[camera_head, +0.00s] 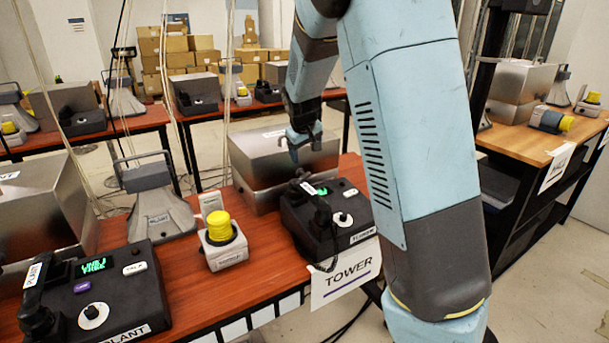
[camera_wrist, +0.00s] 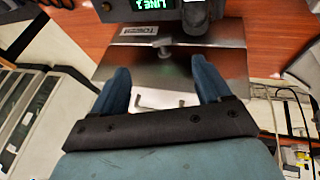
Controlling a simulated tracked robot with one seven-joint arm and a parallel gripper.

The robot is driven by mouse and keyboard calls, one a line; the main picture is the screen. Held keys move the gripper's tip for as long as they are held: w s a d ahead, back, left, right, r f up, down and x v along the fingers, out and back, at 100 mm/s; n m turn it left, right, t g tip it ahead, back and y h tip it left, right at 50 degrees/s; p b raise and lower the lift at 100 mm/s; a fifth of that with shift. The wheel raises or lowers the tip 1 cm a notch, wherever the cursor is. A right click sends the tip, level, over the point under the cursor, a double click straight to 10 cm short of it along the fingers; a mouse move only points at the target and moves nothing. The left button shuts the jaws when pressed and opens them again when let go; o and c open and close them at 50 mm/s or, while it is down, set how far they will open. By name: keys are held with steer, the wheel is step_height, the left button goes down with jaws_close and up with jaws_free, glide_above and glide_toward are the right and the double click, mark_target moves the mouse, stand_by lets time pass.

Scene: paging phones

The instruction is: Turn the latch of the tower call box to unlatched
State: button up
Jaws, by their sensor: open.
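The tower call box is a brushed-metal box (camera_head: 262,165) standing behind the tower phone on the red-brown table. In the wrist view its metal face (camera_wrist: 125,62) carries a white label. A small grey knob-like part (camera_wrist: 165,52), which looks like the latch, sits near the label; its exact turn angle is hard to tell. A bent metal handle (camera_wrist: 160,104) also shows between the fingers. My gripper (camera_head: 304,146) is above the box's front right part. In the wrist view its two blue fingers are apart, with nothing gripped and the knob beyond the tips.
The black tower phone (camera_head: 345,220) with its handset stands directly in front of the box. A yellow-topped button unit (camera_head: 221,228), a grey horn speaker (camera_head: 160,210) and the plant phone (camera_head: 110,300) stand to the left. Thin cables hang near the box.

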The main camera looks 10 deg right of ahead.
mark_target(306, 175)
steer(key=shift+n+h, duration=0.3)
steer(key=x, duration=0.5)
steer(key=w+a+x, duration=0.1)
steer(key=x, duration=0.4)
steer(key=w+a+x, duration=0.1)
steer(key=x, duration=0.5)
steer(key=shift+r, duration=0.3)
steer(key=shift+c, duration=0.3)
steer(key=c, duration=1)
steer(key=shift+d+f+y, duration=0.15)
steer(key=shift+d+y, duration=0.2)
steer(key=shift+y, duration=0.65)
steer(key=shift+d+m+g+y, duration=0.15)
steer(key=shift+m+g+y, duration=0.3)
steer(key=shift+y, duration=0.45)
steer(key=o, duration=1.1)
steer(key=shift+w, duration=0.1)
steer(key=shift+c, duration=0.2)
